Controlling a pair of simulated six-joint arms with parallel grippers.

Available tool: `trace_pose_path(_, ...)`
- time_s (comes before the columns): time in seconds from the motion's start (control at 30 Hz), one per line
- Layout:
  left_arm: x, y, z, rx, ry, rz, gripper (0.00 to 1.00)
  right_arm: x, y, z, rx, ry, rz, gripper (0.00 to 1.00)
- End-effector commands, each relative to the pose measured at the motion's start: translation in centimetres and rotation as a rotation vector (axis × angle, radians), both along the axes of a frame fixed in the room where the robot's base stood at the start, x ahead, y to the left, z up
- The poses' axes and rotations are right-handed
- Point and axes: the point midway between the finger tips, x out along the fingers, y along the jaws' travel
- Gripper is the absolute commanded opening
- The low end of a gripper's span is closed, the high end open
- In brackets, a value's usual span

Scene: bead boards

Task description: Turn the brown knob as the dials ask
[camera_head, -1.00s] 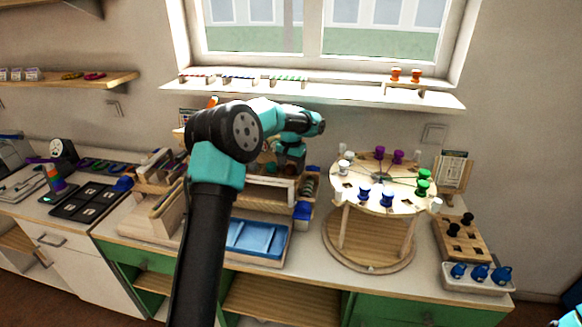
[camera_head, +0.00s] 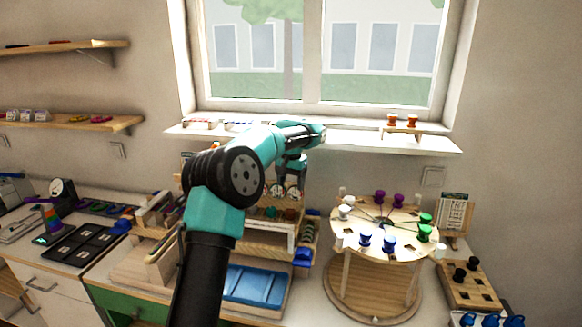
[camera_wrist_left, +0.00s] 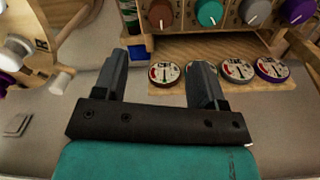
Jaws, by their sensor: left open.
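Several round dials with needles stand in a row; the leftmost dial (camera_wrist_left: 164,73) shows between my fingers. One dial is partly hidden by the right finger. My left gripper (camera_wrist_left: 160,78) is open and empty, apart from the knobs. In the head view it hangs over the knob box (camera_head: 262,232). My right gripper is out of view.
A round wooden stand (camera_head: 372,245) with coloured pegs is right of the knob box. A blue tray (camera_head: 252,287) lies in front. The window sill (camera_head: 350,141) runs behind my arm. A peg block (camera_head: 470,287) stands at the far right.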

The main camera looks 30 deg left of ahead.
Motion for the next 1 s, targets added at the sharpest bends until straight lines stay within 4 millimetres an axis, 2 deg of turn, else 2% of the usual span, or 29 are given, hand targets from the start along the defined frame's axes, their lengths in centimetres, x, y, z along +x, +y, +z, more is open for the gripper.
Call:
trace_pose_path(0.1, 0.1, 0.0, 2.4, 0.000, -0.003, 0.000, 0.65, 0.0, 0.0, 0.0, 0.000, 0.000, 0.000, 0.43)
trace_pose_path(0.33, 0.1, 0.0, 5.3, 0.000, -0.002, 0.000, 0.65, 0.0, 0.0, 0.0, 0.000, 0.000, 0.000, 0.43)
trace_pose_path(0.5, 0.0, 0.0, 6.0, 0.000, -0.001, 0.000, 0.65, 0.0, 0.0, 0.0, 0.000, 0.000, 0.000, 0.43)
trace_pose_path(1.0, 0.0, -0.2, 6.0, 0.000, -0.003, -0.005, 0.65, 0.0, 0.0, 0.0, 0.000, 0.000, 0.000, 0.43)
